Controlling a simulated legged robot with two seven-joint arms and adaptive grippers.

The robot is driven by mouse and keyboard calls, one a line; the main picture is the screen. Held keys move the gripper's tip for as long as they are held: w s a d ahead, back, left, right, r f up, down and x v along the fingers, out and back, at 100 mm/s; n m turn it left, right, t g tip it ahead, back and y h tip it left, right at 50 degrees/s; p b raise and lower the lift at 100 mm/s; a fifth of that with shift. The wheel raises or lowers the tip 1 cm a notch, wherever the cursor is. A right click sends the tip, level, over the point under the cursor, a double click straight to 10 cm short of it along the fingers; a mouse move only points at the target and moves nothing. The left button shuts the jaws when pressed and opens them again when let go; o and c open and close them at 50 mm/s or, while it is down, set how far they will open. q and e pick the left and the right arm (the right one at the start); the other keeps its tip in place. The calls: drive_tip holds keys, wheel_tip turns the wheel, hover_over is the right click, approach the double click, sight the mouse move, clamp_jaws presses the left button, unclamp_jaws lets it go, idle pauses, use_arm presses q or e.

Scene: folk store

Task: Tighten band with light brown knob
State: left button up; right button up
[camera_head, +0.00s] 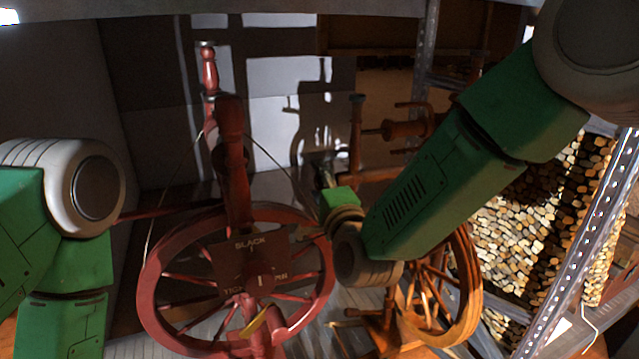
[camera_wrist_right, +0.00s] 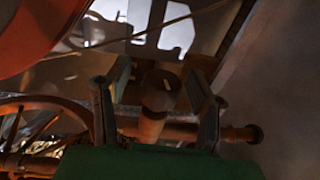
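A dark red spinning wheel (camera_head: 150,285) with a dark lettered sign (camera_head: 235,262) stands at centre left in the head view. A lighter brown spinning wheel (camera_head: 470,290) stands to its right, partly behind my right arm. My right gripper (camera_head: 325,180) reaches away from the camera between them. In the right wrist view my right gripper (camera_wrist_right: 157,105) has its two fingers apart, one on each side of a brown knob (camera_wrist_right: 160,88). Gaps show beside the knob; contact cannot be made out. In the head view this knob is hidden. My left arm shows at left, but its gripper is out of view.
A turned brown rod (camera_wrist_right: 185,131) with a rounded end crosses below the knob in the right wrist view. A metal shelf post (camera_head: 575,270) and stacked firewood (camera_head: 530,250) stand at right. A grey wall (camera_head: 60,100) closes the left side.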

clamp_jaws()
drive_tip(key=shift+f, duration=0.1)
drive_tip(key=shift+f, duration=0.15)
drive_tip(key=shift+b, duration=0.35)
